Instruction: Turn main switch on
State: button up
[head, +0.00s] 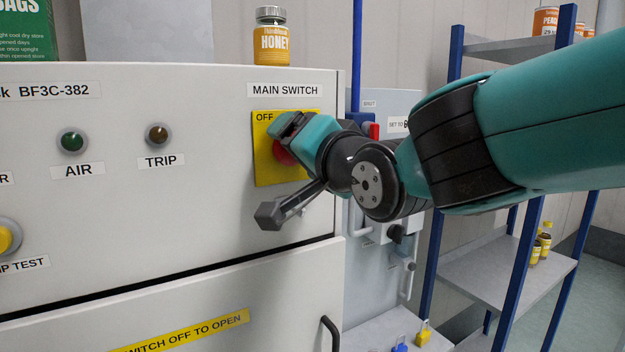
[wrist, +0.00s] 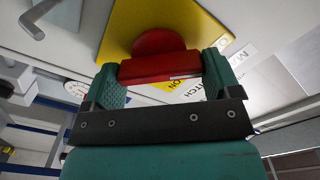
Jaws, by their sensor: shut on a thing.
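The main switch is a red rotary knob (head: 284,155) on a yellow plate (head: 266,174) under the label MAIN SWITCH on the grey cabinet front. The word OFF shows at the plate's upper left in the head view. My gripper (head: 287,138) is at the knob and covers most of it there. In the wrist view, the red handle bar (wrist: 160,67) lies between the two teal fingers of my gripper (wrist: 162,78), which are shut on it. The word ON shows beside the handle on the yellow plate (wrist: 190,25). The handle's exact angle is hard to tell.
A honey jar (head: 271,38) stands on the cabinet top above the switch. The AIR lamp (head: 72,140) and TRIP lamp (head: 158,134) are to the left. A drawer handle (head: 331,332) sticks out below. Blue-posted shelves (head: 500,268) stand at the right.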

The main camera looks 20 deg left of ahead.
jog(key=m+b, duration=0.4)
jog(key=b, duration=0.1)
jog(key=shift+f+m, duration=0.3)
jog(key=shift+f, duration=0.05)
jog(key=shift+r+m+b, duration=0.15)
jog(key=shift+m+b, duration=1.4)
jog(key=shift+m, duration=0.45)
jog(key=shift+r, duration=0.1)
jog(key=o, duration=0.8)
jog(key=shift+w, duration=0.1)
jog(key=shift+d, duration=0.1)
jog(key=b+v, duration=0.5)
jog(key=v, duration=1.2)
jog(key=shift+s+d, duration=0.1)
jog(key=shift+s, duration=0.15)
